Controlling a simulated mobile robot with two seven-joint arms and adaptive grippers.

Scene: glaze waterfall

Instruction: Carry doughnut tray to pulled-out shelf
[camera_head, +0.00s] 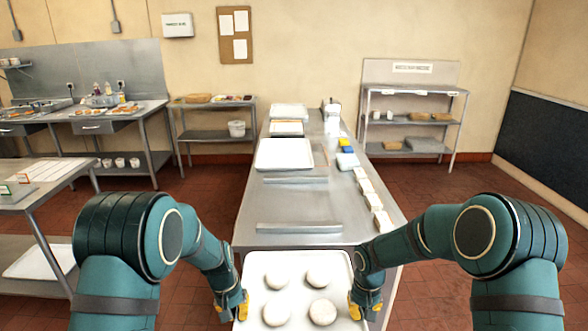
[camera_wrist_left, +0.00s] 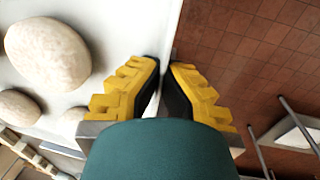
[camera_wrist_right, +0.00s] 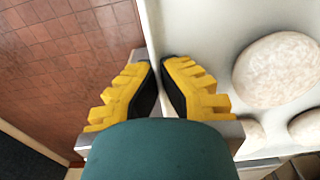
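The white doughnut tray (camera_head: 298,289) is in front of me at the bottom centre of the head view, before the near end of the long steel table. Several pale round doughnuts (camera_head: 316,274) lie on it, spaced apart. My left gripper (camera_head: 243,304) is at the tray's left rim, and its yellow fingers (camera_wrist_left: 165,64) are closed with the rim between them. My right gripper (camera_head: 352,304) is at the right rim, with its fingers (camera_wrist_right: 160,64) closed on it likewise. The tray looks about level; its near edge is cut off. I cannot tell which surface is the pulled-out shelf.
The long steel table (camera_head: 290,210) bears metal bars (camera_head: 300,228), a white tray (camera_head: 284,154) and small pale blocks (camera_head: 366,186) along its right edge. A steel table with a lower shelf (camera_head: 20,283) stands at left. Open red tiled floor (camera_head: 205,190) lies between them.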

